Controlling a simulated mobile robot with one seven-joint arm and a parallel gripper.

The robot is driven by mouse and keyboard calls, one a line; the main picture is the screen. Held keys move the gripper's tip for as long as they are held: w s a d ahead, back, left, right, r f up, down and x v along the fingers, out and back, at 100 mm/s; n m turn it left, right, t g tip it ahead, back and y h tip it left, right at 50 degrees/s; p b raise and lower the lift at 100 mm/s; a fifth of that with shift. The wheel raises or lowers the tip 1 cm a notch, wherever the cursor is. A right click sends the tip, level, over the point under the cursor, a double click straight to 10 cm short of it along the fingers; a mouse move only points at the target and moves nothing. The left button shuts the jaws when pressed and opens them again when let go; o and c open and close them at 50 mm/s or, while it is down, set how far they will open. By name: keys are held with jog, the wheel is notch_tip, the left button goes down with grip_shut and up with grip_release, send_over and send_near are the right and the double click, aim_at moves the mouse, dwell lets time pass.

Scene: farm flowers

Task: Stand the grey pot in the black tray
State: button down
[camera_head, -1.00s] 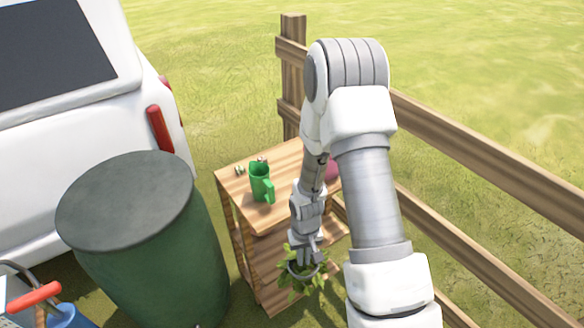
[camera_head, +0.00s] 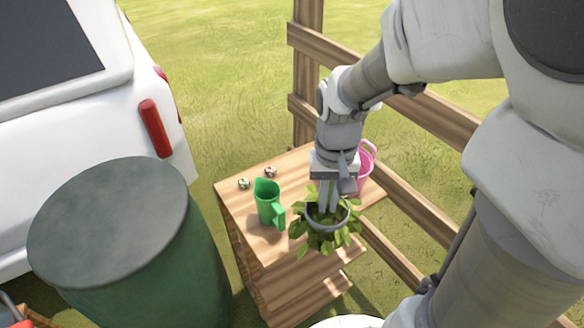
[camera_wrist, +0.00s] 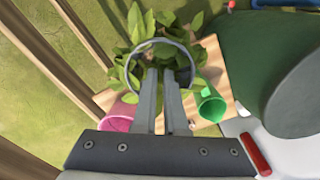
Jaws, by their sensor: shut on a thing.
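The grey pot (camera_head: 345,221) holds a leafy green plant. My gripper (camera_head: 327,207) is shut on the pot and holds it near the front right edge of the wooden table's top (camera_head: 240,212). In the wrist view, my gripper (camera_wrist: 168,75) reaches the ring-shaped grey rim of the pot (camera_wrist: 134,62), with leaves around it. The pot's lower body is hidden by leaves, and I cannot tell whether it touches the table. I cannot make out the black tray in any view.
A green jug (camera_head: 268,203) stands left of the pot. A pink bucket (camera_head: 367,160) is behind my gripper. Two small objects (camera_head: 244,184) lie at the table's back left. A green barrel (camera_head: 110,240) stands left, a wooden fence (camera_head: 440,125) right. A lower shelf (camera_head: 305,290) is below.

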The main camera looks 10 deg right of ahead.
jog(key=shift+r, duration=0.15)
jog(key=shift+w+a, duration=0.1)
jog(key=shift+w, duration=0.1)
jog(key=w+a+f+b, duration=0.2)
jog(key=w+f, duration=0.8)
jog(key=shift+w+a+f, duration=0.4)
jog(key=shift+f+b, duration=0.2)
jog(key=shift+b, duration=0.15)
jog(key=c, duration=1)
grip_release()
jog(key=shift+r, duration=0.1)
